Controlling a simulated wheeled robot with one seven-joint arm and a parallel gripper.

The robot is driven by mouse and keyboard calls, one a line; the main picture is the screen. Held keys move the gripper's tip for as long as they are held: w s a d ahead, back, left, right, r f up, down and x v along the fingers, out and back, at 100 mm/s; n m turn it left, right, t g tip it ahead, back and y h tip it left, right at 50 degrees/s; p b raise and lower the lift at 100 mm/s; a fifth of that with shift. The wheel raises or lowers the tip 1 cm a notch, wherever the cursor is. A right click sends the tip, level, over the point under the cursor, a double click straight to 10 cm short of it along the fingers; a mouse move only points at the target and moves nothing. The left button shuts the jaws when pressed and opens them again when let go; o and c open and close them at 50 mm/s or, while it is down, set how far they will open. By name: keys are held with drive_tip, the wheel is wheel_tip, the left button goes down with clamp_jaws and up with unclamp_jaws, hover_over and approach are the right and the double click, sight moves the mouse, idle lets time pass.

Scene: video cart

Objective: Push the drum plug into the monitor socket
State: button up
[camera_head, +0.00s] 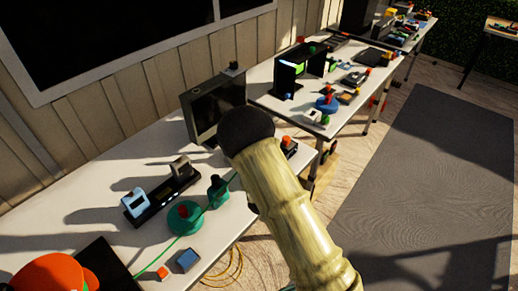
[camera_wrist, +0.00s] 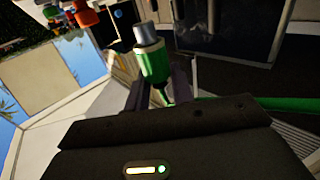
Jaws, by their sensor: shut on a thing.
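In the wrist view my gripper (camera_wrist: 157,88) is shut on the drum plug (camera_wrist: 152,64), a green body with a silver-grey tip pointing away from the gripper. A green cable (camera_wrist: 240,103) runs off to the right. In the head view the grey monitor (camera_head: 216,108) with a dark screen stands at the back of the near white table, its right side partly behind my arm. My arm hides the gripper and plug there. The green cable drum (camera_head: 184,218) sits on the table, with the cable running past it towards my arm. I cannot make out the monitor socket.
A dark strip with blocks (camera_head: 158,195) and a green object (camera_head: 217,191) stand left of my arm. An orange rounded thing (camera_head: 50,274), a black panel and a blue block (camera_head: 187,260) lie nearer. A second cluttered table (camera_head: 262,92) stands beyond. The grey mat (camera_head: 430,190) is clear.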

drive_tip(key=shift+f+b, duration=2.8)
drive_tip(key=shift+f, duration=0.3)
drive_tip(key=o, duration=1.1)
drive_tip(key=shift+c, duration=0.2)
drive_tip(key=s+d+p, duration=0.1)
drive_tip(key=s+p, duration=0.2)
drive_tip(key=s, duration=1.4)
drive_tip(key=shift+s+p, duration=0.2)
drive_tip(key=shift+p, duration=0.15)
drive_tip(key=shift+w+d+r, duration=0.1)
